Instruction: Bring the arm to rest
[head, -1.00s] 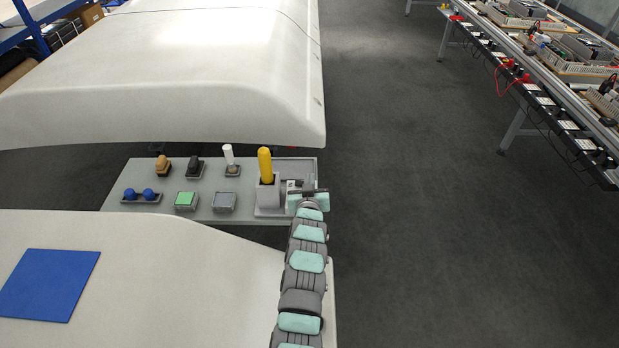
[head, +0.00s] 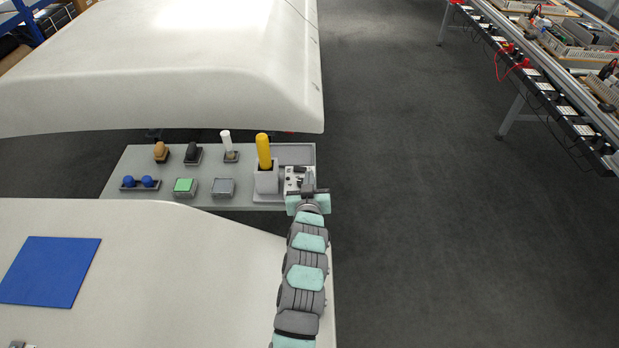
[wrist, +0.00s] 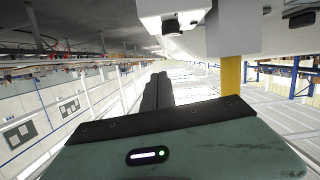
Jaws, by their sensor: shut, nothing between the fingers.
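My arm (head: 305,275) reaches up the right side of the white console in the head view. My gripper (head: 308,180) is at the right end of the grey control panel (head: 160,203), just right of the yellow lever (head: 263,150) in its light grey housing (head: 266,180). In the wrist view the dark fingers of my gripper (wrist: 158,88) are together, with nothing between them. The yellow lever (wrist: 231,75) shows to their right, apart from them in the picture, below its pale housing (wrist: 233,30).
The panel also carries a white-tipped stick (head: 226,142), an orange knob (head: 160,152), a black knob (head: 193,154), blue knobs (head: 138,183), a green button (head: 184,186) and a grey button (head: 223,187). A large white cover (head: 170,70) stands behind. Open floor (head: 430,230) lies right.

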